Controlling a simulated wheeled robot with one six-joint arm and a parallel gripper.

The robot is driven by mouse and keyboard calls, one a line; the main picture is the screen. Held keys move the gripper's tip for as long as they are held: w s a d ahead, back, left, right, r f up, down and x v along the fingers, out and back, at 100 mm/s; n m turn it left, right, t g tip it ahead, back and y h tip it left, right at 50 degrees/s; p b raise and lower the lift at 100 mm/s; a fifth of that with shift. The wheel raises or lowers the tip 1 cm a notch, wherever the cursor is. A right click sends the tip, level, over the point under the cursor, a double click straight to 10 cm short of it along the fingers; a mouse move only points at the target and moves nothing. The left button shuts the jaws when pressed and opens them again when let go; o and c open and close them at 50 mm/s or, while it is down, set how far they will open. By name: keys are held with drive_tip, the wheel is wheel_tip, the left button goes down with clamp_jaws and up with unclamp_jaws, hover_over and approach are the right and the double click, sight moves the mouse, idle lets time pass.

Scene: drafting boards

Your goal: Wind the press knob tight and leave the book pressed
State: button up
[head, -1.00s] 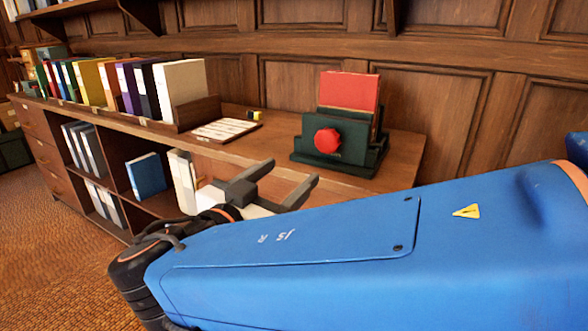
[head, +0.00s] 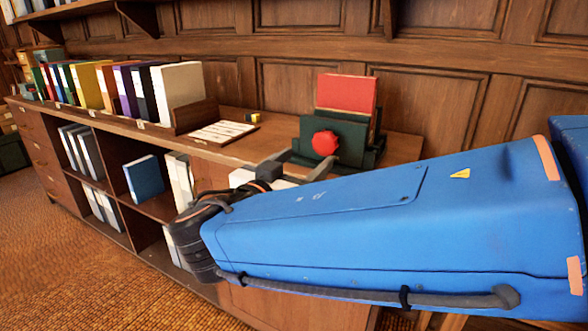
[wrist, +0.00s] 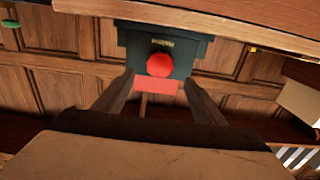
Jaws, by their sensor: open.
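The dark green book press (head: 338,137) stands on the wooden counter near its right end. Its red knob (head: 325,143) faces out from the front plate. A red book (head: 346,93) stands upright in the press, its top above the plate. In the wrist view the press (wrist: 178,50), knob (wrist: 160,65) and part of the book (wrist: 156,86) show upside down. My gripper (head: 302,162) is open and empty, in front of the press and a little below the knob. In the wrist view its fingertips (wrist: 158,80) lie either side of the book's strip, apart from the knob.
A row of coloured binders (head: 126,85) fills the counter's left part, ended by a wooden holder. A white card tray (head: 222,131) and a small yellow and black item (head: 252,117) lie left of the press. A panelled wall stands behind. Shelves below hold binders.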

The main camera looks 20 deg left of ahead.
sight(322, 145)
drive_tip(key=shift+w+d, duration=0.2)
drive_tip(key=shift+w, duration=2.45)
drive_tip(key=shift+w+d, duration=0.2)
drive_tip(key=shift+w, duration=2.4)
drive_tip(key=n, duration=0.4)
drive_tip(key=shift+n, duration=0.4)
drive_tip(key=n, duration=0.8)
drive_tip(key=shift+n, duration=0.4)
drive_tip(key=n, duration=0.4)
drive_tip(key=shift+c, duration=0.3)
